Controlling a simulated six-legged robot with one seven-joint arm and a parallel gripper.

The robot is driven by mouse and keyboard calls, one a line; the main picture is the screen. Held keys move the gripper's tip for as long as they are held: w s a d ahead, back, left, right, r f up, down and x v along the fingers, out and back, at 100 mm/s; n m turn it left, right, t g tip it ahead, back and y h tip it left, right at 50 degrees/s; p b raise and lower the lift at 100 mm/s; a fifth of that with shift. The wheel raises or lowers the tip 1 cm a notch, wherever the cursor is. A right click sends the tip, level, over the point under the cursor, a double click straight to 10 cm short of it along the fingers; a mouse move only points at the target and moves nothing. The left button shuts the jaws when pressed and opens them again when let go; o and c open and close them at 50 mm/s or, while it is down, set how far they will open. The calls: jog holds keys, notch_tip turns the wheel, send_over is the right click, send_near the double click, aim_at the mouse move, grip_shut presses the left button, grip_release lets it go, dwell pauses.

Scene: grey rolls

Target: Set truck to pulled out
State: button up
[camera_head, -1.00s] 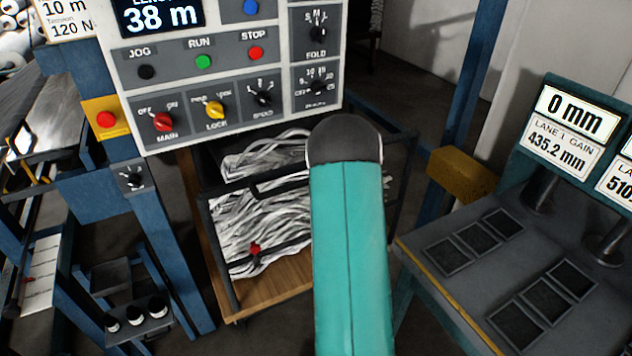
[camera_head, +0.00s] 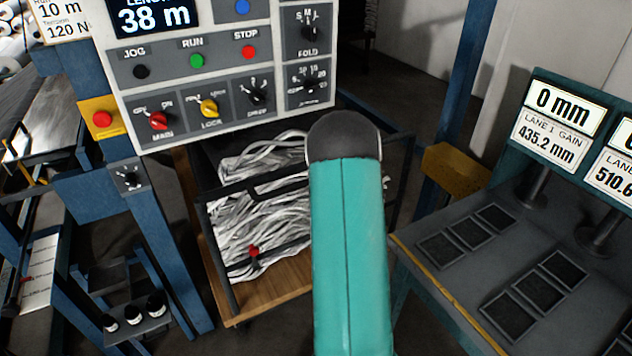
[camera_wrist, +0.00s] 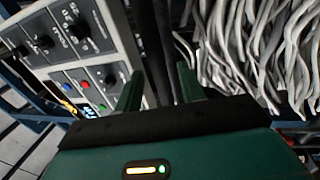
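The truck (camera_head: 262,297) is a dark-framed cart with a wooden base, loaded with grey-white strips (camera_head: 250,220). In the head view it stands under the control panel, and a small red knob (camera_head: 254,251) shows at its front. My teal arm hides its right part. In the wrist view, grey strips (camera_wrist: 255,50) fill the upper right beyond my gripper (camera_wrist: 159,90). The two green fingers stand apart with nothing between them, so it is open. My fingers are not visible in the head view.
A control panel (camera_head: 215,85) stands above the truck on blue posts; it also shows in the wrist view (camera_wrist: 75,50). A bench with displays (camera_head: 470,265) is at the right. A rack with small rolls (camera_head: 133,315) is at lower left. A yellow block (camera_head: 455,172) sits behind the bench.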

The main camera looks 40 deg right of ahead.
jog(key=v, duration=1)
jog(key=shift+s, duration=0.35)
jog(key=w+a+r+m+g, duration=0.35)
jog(key=w+r, duration=0.25)
jog(key=w, duration=0.3)
jog(key=w+a+r+m+g, duration=0.2)
jog(key=a+r+m+g, duration=0.1)
jog(key=a+r+m, duration=0.4)
jog(key=s+a+r+m+g+y, duration=0.2)
jog(key=s+a+g, duration=0.1)
jog(key=s+a, duration=0.6)
jog(key=s+a+r+m+g+y, duration=0.2)
jog(key=s+a, duration=0.8)
jog(key=a, duration=0.5)
jog(key=shift+a+r+g+y, duration=0.4)
jog(key=shift+r+g+y, duration=0.4)
jog(key=shift+g, duration=0.35)
